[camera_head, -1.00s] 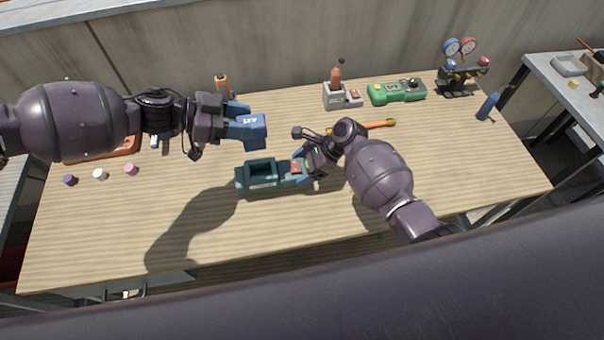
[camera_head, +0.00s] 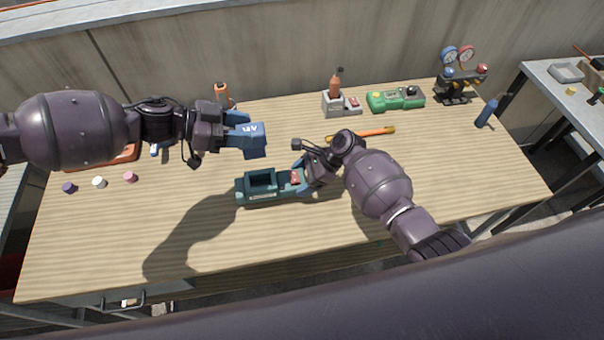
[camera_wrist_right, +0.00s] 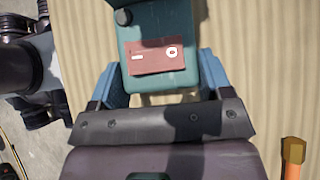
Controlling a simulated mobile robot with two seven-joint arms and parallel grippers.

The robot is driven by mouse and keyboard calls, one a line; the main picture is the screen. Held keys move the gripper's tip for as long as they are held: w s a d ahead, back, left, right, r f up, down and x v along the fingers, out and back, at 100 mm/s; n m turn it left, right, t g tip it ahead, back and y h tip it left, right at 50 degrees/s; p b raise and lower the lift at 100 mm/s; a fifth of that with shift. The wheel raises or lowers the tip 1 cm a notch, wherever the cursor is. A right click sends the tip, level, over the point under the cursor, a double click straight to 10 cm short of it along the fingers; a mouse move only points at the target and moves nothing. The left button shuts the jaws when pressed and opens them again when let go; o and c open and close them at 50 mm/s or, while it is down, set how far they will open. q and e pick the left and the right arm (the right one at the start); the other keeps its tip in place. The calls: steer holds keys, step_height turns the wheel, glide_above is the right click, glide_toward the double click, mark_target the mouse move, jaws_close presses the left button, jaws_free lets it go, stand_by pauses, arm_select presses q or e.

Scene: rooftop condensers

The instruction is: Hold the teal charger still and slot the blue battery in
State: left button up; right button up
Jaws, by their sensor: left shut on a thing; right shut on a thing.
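The teal charger (camera_head: 262,197) sits on the wooden table in front of me, its open slot facing up at its left part. A red panel lies on its right end. My right gripper (camera_head: 302,178) is shut on that right end; in the right wrist view the blue fingers are on both sides of the charger (camera_wrist_right: 160,78). My left gripper (camera_head: 236,130) is shut on the blue battery (camera_head: 248,142) and holds it in the air, above and behind the charger's slot. The battery is apart from the charger. Its far side is hidden by the gripper.
An orange-handled tool (camera_head: 365,131) lies behind my right arm. Small caps (camera_head: 99,182) lie at left. The front table is clear.

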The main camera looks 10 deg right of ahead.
steer(key=shift+f, duration=1.55)
steer(key=shift+f, duration=0.45)
steer(key=o, duration=1.3)
steer(key=shift+c, duration=0.2)
